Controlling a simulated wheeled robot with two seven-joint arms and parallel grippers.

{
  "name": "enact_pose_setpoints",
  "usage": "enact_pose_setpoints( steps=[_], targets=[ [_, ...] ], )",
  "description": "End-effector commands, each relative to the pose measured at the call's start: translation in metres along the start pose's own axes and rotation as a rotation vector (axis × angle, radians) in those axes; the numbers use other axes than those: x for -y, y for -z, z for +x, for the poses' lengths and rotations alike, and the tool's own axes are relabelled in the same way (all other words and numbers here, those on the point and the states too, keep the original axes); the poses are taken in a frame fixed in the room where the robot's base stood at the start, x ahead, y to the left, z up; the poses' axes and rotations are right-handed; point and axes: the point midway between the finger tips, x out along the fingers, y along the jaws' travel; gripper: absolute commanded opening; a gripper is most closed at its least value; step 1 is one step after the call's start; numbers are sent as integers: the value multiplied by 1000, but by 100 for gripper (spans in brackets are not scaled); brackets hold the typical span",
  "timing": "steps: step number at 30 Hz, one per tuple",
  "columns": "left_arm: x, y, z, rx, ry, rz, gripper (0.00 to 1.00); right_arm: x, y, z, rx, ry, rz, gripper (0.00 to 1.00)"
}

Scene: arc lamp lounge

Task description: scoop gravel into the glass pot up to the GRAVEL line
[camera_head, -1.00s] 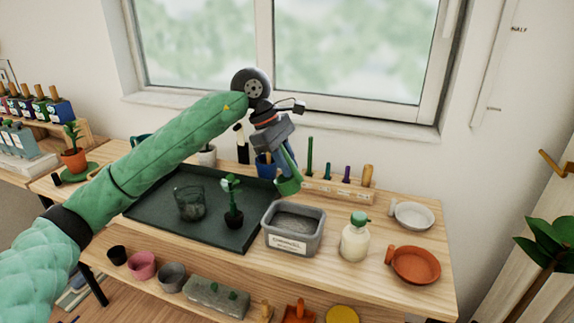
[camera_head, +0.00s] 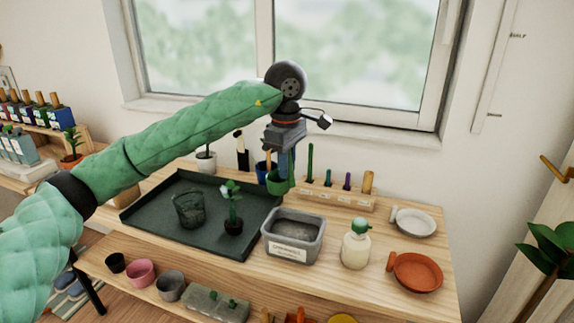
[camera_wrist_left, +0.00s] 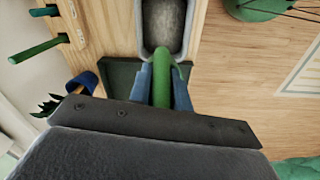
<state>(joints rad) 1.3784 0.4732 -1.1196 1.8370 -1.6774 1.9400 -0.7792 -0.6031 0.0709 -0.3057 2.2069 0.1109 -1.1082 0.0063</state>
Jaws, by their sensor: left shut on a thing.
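My left gripper (camera_head: 284,162) is shut on the green scoop (camera_head: 278,184), which hangs below it above the back of the table. In the left wrist view the scoop's green handle (camera_wrist_left: 162,68) stands between the two blue fingers. I cannot see whether the scoop holds gravel. The grey gravel bin (camera_head: 292,251), with a label on its front, holds grey gravel (camera_head: 295,230) and sits in front of the scoop; it also shows in the left wrist view (camera_wrist_left: 143,38). The glass pot (camera_head: 188,209) stands on the dark tray; its contents and line are not readable. My right gripper is not in view.
The dark tray (camera_head: 160,218) also bears a small plant in a black pot (camera_head: 233,227). A green-capped bottle (camera_head: 355,249), a white dish (camera_head: 415,224) and an orange saucer (camera_head: 417,271) stand right of the bin. A wooden tool rack (camera_head: 335,196) is behind it.

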Motion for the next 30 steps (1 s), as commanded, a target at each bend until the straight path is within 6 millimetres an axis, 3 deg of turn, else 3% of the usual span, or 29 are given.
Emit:
enact_pose_setpoints(
  steps=[16, 30],
  targets=[
    [-2, 0, -39, 0, -2, 1, 0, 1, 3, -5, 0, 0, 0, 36],
    [-1, 0, -40, 1, -1, 0, 0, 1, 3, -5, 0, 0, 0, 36]
  ],
)
